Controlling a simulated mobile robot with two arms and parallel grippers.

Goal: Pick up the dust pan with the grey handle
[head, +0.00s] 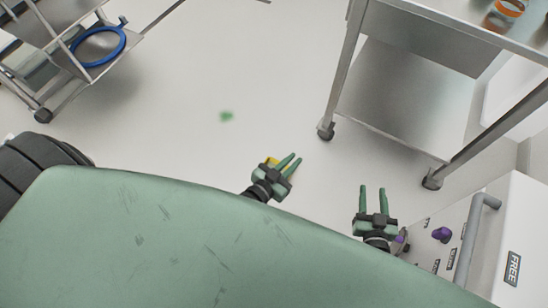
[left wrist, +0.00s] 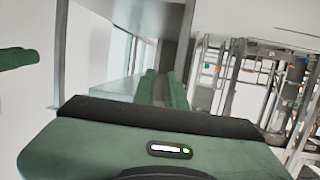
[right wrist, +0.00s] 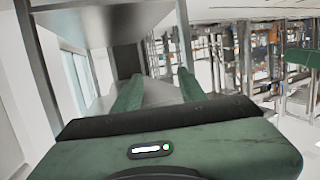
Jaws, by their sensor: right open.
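No dust pan with a grey handle can be made out in any view. My left gripper (head: 294,158) is over the pale floor near the middle of the head view, its two green fingers apart with nothing seen between them. My right gripper (head: 372,188) is further right, below the steel cart, with its green fingers apart and empty. A small yellow thing (head: 271,161) shows partly behind the left gripper; I cannot tell what it is.
A steel cart (head: 400,95) on wheels stands ahead to the right. A white unit marked FREE (head: 522,225) stands at the far right, with purple knobs (head: 442,234). A rack with a blue ring (head: 98,61) is at upper left.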

